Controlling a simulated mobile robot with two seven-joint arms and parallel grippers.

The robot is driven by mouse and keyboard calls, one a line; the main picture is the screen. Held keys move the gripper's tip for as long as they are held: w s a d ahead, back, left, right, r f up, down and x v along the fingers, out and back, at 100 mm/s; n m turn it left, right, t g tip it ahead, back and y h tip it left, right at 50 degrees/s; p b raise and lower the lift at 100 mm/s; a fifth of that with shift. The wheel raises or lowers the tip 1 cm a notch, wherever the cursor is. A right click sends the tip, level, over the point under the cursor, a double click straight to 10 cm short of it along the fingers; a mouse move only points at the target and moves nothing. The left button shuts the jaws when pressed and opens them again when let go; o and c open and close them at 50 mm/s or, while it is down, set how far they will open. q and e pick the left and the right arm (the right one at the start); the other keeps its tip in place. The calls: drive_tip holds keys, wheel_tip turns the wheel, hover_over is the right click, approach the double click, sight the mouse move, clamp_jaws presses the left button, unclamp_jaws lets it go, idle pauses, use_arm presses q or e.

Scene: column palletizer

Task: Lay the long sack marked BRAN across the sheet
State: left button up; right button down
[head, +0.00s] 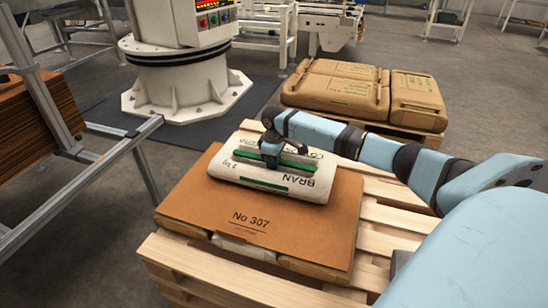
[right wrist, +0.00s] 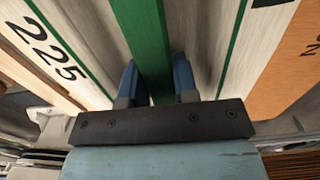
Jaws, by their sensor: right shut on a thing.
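The long pale sack marked BRAN (head: 313,190), with green stripes, is over the brown sheet (head: 200,205) marked No 307, towards its far side. The sack runs left to right. It looks flat and close to the sheet; I cannot tell whether it fully rests there. My right gripper (head: 271,155) is above the sack's middle, shut on its raised green strip. In the right wrist view, the blue fingers of my right gripper (right wrist: 157,88) are on either side of the green strip (right wrist: 148,35). My left gripper is out of view.
A second pallet with brown sacks (head: 340,90) stands behind. A white machine base (head: 180,80) is at the back left. A metal frame (head: 110,160) borders the left side.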

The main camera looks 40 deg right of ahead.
drive_tip(key=shift+w, duration=0.1)
drive_tip(key=c, duration=1.3)
unclamp_jaws()
drive_tip(key=shift+f, duration=0.15)
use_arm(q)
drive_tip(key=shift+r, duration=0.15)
use_arm(e)
drive_tip(key=o, duration=0.4)
use_arm(q)
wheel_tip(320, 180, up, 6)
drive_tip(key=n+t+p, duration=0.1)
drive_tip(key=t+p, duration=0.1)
drive_tip(key=p, duration=0.3)
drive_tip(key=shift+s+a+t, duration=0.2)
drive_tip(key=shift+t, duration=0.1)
use_arm(e)
wheel_tip(320, 180, up, 12)
drive_tip(key=shift+r, duration=0.15)
